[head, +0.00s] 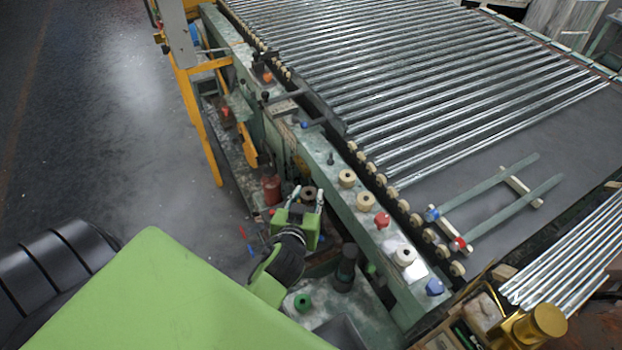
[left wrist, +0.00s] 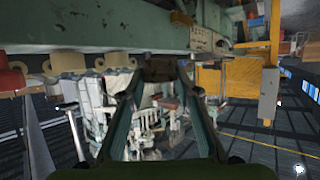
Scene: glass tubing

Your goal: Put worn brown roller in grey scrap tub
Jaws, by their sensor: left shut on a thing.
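My left gripper (head: 305,201) is shut on the worn brown roller (head: 308,194), beside the near side of the green machine rail. In the left wrist view the brown roller (left wrist: 160,69) sits between the two fingertips of the left gripper (left wrist: 162,76), close under the rail's edge. Whether it touches the rail is unclear. A dark grey, box-like shape (head: 342,334) shows at the bottom edge of the head view, partly cut off. I cannot tell whether it is the grey scrap tub. My right gripper is not in view.
Cream rollers (head: 347,178), a red knob (head: 381,220) and a blue knob (head: 434,287) stand along the rail. A dark cylinder (head: 346,268) and a green knob (head: 303,301) are near my left arm. A red cylinder (head: 271,189) is left of the gripper. Glass tubes lie beyond.

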